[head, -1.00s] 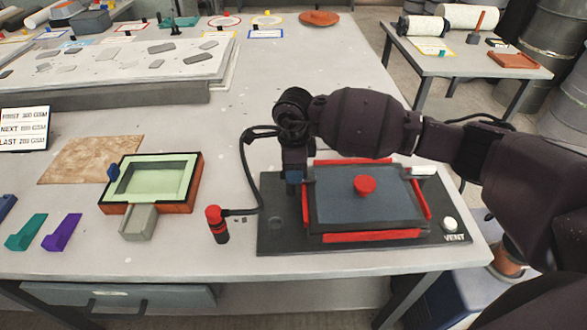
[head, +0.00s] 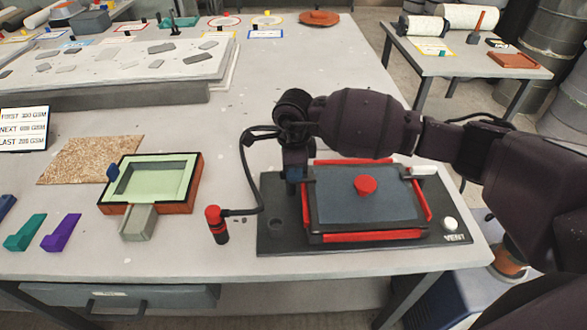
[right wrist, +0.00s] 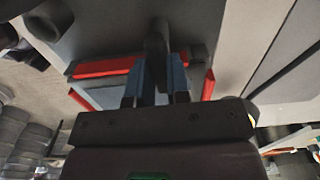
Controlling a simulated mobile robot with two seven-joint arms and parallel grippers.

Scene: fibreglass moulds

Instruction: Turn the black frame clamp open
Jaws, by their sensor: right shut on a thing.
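The black frame clamp shows in the right wrist view as a dark handle (right wrist: 157,42) between the blue fingertips. In the head view it is mostly hidden behind my right gripper. My right gripper (head: 292,186) points down at the left end of the red-edged frame (head: 366,236) and is shut on the clamp; it also shows in the right wrist view (right wrist: 155,80). The frame lies on a black base plate (head: 285,246), around a dark blue-grey panel with a red knob (head: 365,185). My left gripper is not in view.
A white handle (head: 424,170) sits at the frame's far right corner. A white VENT button (head: 450,224) is at the plate's right. A red-topped black cylinder (head: 217,224) with a cable stands left of the plate. A pale green mould (head: 185,205) is farther left.

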